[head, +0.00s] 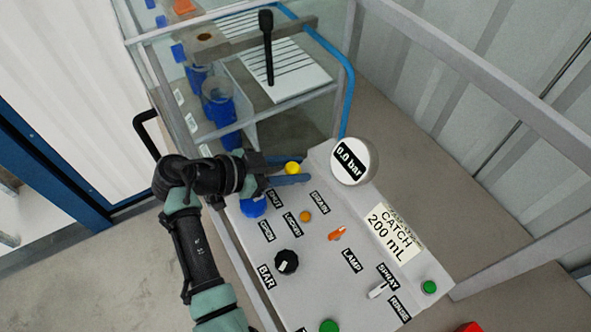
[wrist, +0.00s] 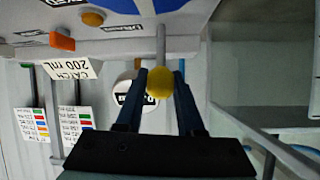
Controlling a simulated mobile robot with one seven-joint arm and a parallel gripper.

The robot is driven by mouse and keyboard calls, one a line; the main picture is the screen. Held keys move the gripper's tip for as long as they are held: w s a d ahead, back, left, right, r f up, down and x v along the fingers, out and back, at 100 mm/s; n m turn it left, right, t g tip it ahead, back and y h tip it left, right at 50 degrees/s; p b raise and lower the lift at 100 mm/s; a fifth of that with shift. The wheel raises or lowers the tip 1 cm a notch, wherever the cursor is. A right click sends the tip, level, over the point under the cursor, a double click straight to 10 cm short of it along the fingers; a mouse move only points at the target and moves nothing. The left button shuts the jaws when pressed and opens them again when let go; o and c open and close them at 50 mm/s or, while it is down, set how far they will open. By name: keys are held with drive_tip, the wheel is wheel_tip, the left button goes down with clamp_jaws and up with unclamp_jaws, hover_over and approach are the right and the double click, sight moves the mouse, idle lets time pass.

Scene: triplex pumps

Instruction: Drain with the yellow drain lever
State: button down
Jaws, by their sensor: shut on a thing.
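The yellow drain lever's round knob (head: 293,168) shows at the upper end of the control panel, between my gripper's fingers. In the wrist view its yellow knob (wrist: 159,83) sits on a thin grey rod that runs to the panel. My gripper (head: 300,172) is shut on the lever, one finger on each side of it; the fingers also show in the wrist view (wrist: 160,76). The exact contact is hard to make out. The round gauge (head: 350,162) beside it reads 0.0 bar.
The panel (head: 315,250) carries a blue part (head: 253,206) below my gripper, a black knob (head: 286,261), an orange lever (head: 338,233), a white switch (head: 378,290) and green buttons. A "CATCH 200 mL" label (head: 395,233) is at right. A blue tube (head: 347,90) and frame rails stand behind.

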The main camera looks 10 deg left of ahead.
idle(0.3)
drive_tip(key=c, duration=0.5)
unclamp_jaws()
drive_tip(key=shift+c, duration=0.2)
drive_tip(key=shift+a, duration=0.15)
drive_tip(key=b+v, duration=0.2)
drive_tip(key=v, duration=1)
drive_tip(key=shift+s+a+r+b, duration=0.15)
drive_tip(key=shift+s+a+b, duration=0.1)
drive_tip(key=shift+s+b, duration=0.15)
